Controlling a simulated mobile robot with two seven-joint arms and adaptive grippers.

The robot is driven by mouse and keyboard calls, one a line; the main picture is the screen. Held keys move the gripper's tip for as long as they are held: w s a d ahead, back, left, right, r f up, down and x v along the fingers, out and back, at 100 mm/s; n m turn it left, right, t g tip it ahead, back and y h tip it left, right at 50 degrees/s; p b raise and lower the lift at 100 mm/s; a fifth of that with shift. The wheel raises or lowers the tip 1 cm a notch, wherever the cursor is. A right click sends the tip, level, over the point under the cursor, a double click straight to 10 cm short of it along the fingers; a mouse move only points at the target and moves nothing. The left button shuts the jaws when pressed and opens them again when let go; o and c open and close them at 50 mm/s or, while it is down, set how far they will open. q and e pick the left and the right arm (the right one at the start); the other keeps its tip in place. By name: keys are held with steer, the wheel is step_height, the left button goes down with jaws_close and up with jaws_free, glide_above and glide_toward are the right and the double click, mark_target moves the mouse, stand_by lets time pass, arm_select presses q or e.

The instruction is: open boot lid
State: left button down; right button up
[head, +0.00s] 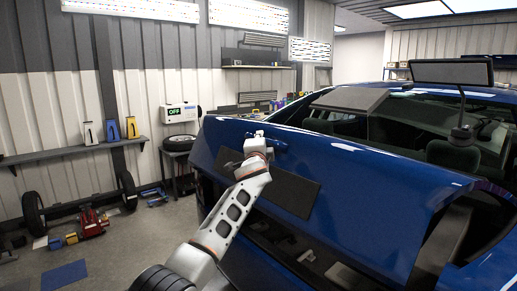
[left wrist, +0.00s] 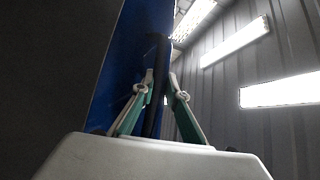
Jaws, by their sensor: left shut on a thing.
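The blue boot lid (head: 350,200) of the car fills the middle of the head view. It stands partly raised, with a dark gap and a small latch-like part (head: 306,256) showing below it. A dark plate area (head: 285,187) is on its outer face. My left gripper (head: 258,138) is at the lid's outer face near its upper left part. In the left wrist view its two green-and-white fingers (left wrist: 156,92) are shut on a dark narrow strip beside the blue panel (left wrist: 128,60). The exact contact is partly hidden. My right gripper is not in view.
The car's rear window and cabin (head: 430,130) lie behind the lid. A wall shelf (head: 75,150), a small cart with a tyre (head: 179,144) and a red jack (head: 92,224) stand at the left. The floor between them and the car is mostly clear.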

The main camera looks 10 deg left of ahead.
arm_select(q)
steer(key=c, duration=2.3)
jaws_free()
steer(key=shift+s+a+r, duration=0.1)
steer(key=shift+a+r, duration=0.1)
steer(key=shift+r, duration=0.15)
steer(key=shift+s+d+f, duration=0.1)
steer(key=shift+f, duration=0.05)
steer(key=shift+s+d+f, duration=0.15)
steer(key=shift+s, duration=0.35)
steer(key=s, duration=0.3)
steer(key=s+f, duration=0.1)
steer(key=s, duration=0.3)
steer(key=s+d, duration=0.1)
steer(key=s, duration=0.2)
steer(key=shift+s+d+f, duration=0.1)
steer(key=shift+s+f, duration=0.1)
steer(key=shift+s, duration=0.05)
